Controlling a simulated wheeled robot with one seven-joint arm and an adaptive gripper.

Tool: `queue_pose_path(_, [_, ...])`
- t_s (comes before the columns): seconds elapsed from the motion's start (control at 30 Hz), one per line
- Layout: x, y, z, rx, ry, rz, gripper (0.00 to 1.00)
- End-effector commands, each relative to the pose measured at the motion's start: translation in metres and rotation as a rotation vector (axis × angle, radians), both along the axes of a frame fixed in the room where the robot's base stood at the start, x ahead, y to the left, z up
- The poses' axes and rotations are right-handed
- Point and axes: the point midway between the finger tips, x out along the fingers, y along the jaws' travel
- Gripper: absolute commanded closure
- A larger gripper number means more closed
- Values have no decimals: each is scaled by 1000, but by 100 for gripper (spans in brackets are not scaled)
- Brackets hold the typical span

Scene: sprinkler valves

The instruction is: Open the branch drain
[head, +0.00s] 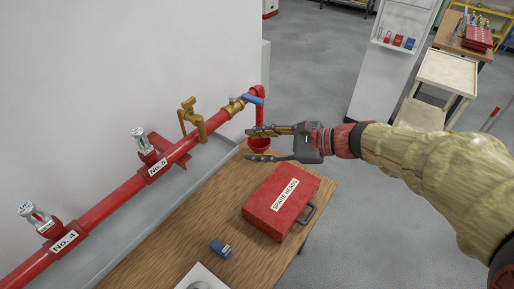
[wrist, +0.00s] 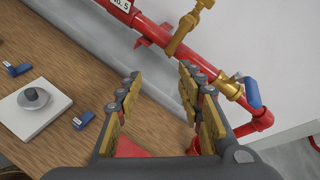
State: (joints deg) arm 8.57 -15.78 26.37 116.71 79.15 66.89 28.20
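The red branch pipe (head: 108,205) runs along the wall. Near its far end is a brass valve (head: 235,107) with a blue lever (head: 251,98); the lever also shows at the right in the wrist view (wrist: 253,93). Beyond it the pipe turns down above a red cup (head: 259,145). My gripper (head: 250,145) is open and empty, in front of the cup in the head view. In the wrist view its fingers (wrist: 160,77) are spread, apart from the lever.
A wooden bench (head: 167,242) stands below the pipe with a red SPARE HEADS case (head: 282,202) and a blue block (head: 220,249). Upright heads (head: 143,140) labelled No. 5 and No. 4 rise from the pipe. A cart (head: 446,75) stands at back right; floor between is clear.

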Motion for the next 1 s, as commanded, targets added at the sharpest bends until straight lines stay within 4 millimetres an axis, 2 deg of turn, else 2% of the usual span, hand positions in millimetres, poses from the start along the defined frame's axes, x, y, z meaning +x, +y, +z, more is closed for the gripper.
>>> queue_pose_path(0.13, [-7, 0, -2, -35, -17, 22, 62])
queue_pose_path(0.4, [-9, 0, -2, -40, -21, 25, 62])
queue_pose_path(0.57, [-12, 10, 0, -39, -21, 47, 71])
queue_pose_path(0.67, [-24, 37, 1, -38, -13, 109, 76])
queue_pose_path(0.77, [-45, 79, -3, -35, 10, 206, 82])
queue_pose_path(0.87, [-75, 123, -12, -44, 39, 325, 88])
queue_pose_path(0.97, [-118, 157, -34, -105, 67, 485, 93])
queue_pose_path(1.0, [-139, 166, -44, -140, 77, 561, 96])
